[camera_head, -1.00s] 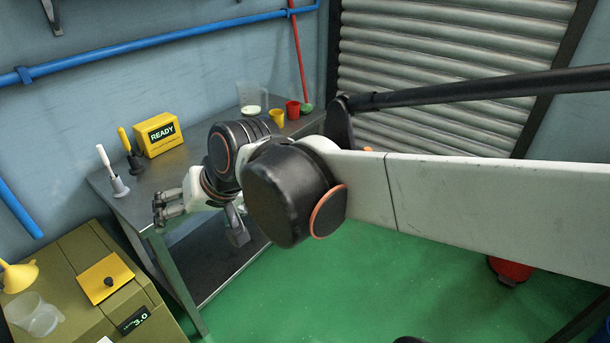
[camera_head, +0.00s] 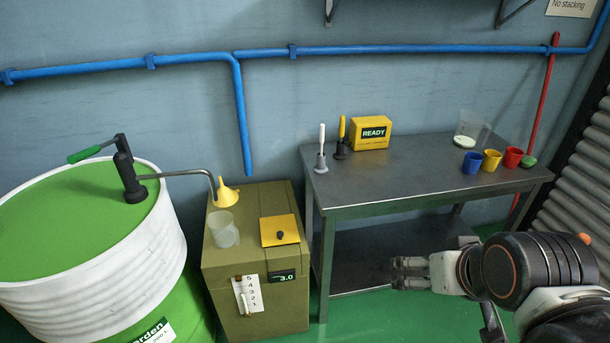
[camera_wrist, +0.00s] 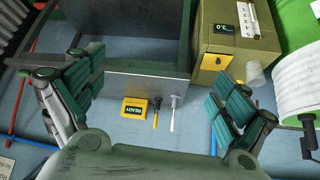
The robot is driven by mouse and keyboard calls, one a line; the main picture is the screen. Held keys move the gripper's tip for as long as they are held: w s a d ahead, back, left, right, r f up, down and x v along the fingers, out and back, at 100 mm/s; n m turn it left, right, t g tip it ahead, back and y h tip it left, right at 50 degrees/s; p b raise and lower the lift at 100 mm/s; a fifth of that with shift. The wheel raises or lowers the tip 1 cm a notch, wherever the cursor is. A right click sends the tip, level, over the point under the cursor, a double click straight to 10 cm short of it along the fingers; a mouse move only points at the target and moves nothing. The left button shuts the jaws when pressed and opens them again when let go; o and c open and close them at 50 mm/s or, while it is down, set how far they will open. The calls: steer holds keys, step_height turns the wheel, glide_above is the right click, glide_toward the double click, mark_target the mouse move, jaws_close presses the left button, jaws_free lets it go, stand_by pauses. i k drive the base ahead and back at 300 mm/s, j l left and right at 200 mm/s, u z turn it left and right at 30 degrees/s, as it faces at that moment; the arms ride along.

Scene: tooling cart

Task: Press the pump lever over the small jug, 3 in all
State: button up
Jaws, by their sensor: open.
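The pump lever (camera_head: 92,150) has a green grip and stands on top of the green and white drum (camera_head: 75,265) at the left. Its spout pipe (camera_head: 185,173) reaches right to a yellow funnel (camera_head: 226,194). The small clear jug (camera_head: 223,230) stands on the olive cabinet (camera_head: 265,192), below the funnel. A black display on the cabinet front (camera_head: 284,277) reads 3.0. My gripper (camera_head: 398,272) is open and empty in front of the steel table, well right of the pump. In the wrist view the jug (camera_wrist: 256,74) and drum (camera_wrist: 303,80) show at the right.
The steel table (camera_head: 400,180) carries a yellow READY box (camera_head: 370,133), two handled tools, a clear beaker (camera_head: 468,128) and blue, yellow and red cups. A yellow plate (camera_head: 280,231) with a black knob lies on the cabinet. Green floor is open before the table.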

mark_target(72, 159)
steer(key=u, duration=1.65)
